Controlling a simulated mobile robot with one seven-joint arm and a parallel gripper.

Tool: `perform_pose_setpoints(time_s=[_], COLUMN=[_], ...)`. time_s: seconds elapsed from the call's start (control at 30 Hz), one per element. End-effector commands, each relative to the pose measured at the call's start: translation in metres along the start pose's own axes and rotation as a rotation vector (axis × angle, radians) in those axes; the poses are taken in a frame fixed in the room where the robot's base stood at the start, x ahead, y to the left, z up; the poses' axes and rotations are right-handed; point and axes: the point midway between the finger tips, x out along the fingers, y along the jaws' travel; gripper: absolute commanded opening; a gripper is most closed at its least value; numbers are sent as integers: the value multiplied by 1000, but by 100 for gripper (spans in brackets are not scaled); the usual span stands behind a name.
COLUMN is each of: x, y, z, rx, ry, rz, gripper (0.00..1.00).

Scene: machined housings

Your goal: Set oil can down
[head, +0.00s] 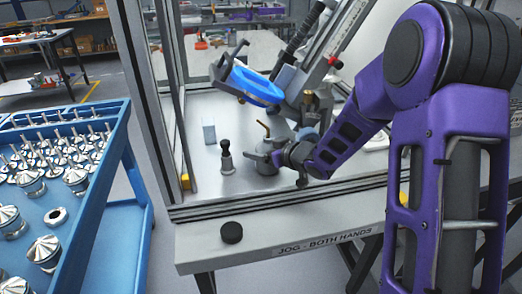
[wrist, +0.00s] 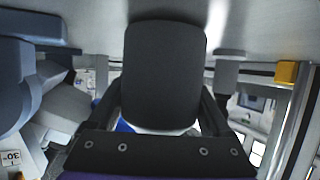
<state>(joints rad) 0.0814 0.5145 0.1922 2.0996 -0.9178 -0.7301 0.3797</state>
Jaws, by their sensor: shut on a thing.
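The oil can (head: 262,163) is a small grey metal can with a thin brass-coloured spout. In the head view it is upright inside the framed enclosure, at the floor of the machine. My gripper (head: 283,157) reaches in from the right and is shut on the can's right side. I cannot tell whether the can's base touches the grey floor (head: 207,178). In the wrist view a dark rounded block fills the middle, and the can is not clearly seen there.
A dark upright tool (head: 227,160) stands just left of the can, with a pale block (head: 208,131) behind it. The enclosure's front rail runs below. A black puck (head: 231,232) sits on the outer ledge. A blue parts cart (head: 130,190) is at left.

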Motion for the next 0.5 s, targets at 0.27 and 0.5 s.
perform_pose_setpoints(time_s=[0.27, 0.5], x=[1, -1], y=[0, 0], z=[3, -2], rx=[0, 0], ry=[0, 0], rz=[0, 0], gripper=[100, 100])
